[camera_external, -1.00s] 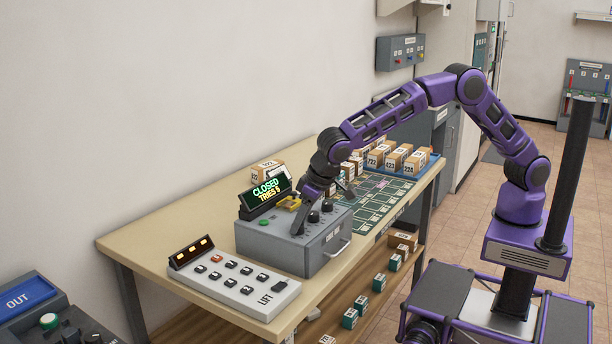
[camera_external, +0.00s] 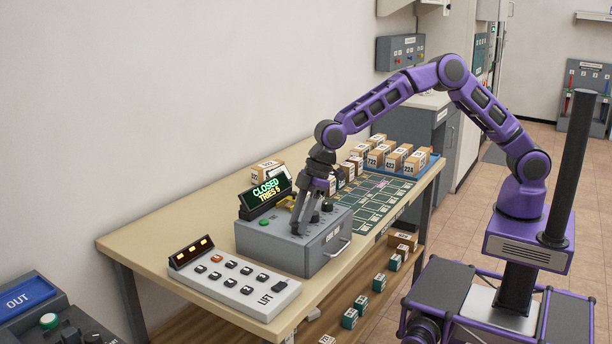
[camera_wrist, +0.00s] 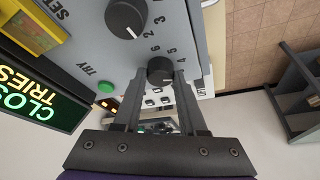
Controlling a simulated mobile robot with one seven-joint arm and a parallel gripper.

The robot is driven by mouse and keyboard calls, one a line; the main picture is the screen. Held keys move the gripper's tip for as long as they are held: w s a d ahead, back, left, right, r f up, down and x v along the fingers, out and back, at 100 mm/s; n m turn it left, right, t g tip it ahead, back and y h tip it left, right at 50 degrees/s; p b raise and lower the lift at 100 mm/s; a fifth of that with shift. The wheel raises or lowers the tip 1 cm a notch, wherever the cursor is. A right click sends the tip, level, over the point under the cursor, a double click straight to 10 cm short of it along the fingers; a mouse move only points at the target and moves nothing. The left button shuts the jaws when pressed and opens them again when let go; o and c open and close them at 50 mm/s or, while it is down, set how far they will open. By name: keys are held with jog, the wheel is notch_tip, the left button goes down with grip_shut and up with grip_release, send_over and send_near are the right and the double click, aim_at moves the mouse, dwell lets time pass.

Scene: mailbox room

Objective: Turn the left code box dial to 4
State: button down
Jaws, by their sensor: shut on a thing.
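The code box (camera_external: 322,250) is a grey box on the table with a row of black dials on top. In the external view my gripper (camera_external: 304,231) reaches down onto its left dial, and the fingers partly hide that dial. In the wrist view my gripper (camera_wrist: 162,76) has its two fingers on either side of the left dial (camera_wrist: 160,68), shut on it. Printed numbers curve around this dial, but its pointer is too unclear to read. Another dial (camera_wrist: 126,17) beside it has a white mark. The lit sign (camera_external: 268,190) reads CLOSED, TRIES 5.
A green button (camera_wrist: 107,87) marked TRY is close to the fingers. A yellow piece (camera_wrist: 32,22) sits beside the dials. The lift panel (camera_external: 232,287) stands left of the box. Boxes stand in a blue tray (camera_external: 436,160) behind. The table's left part (camera_external: 160,237) is clear.

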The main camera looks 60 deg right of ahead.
jog(key=shift+w+n+g, duration=0.1)
jog(key=shift+n+g, duration=0.4)
jog(key=shift+n, duration=1)
jog(key=shift+y, duration=0.3)
jog(key=shift+c, duration=2.3)
grip_release()
jog(key=shift+r, duration=0.15)
jog(key=v, duration=1.7)
jog(key=shift+w+r, duration=0.1)
jog(key=shift+w, duration=0.05)
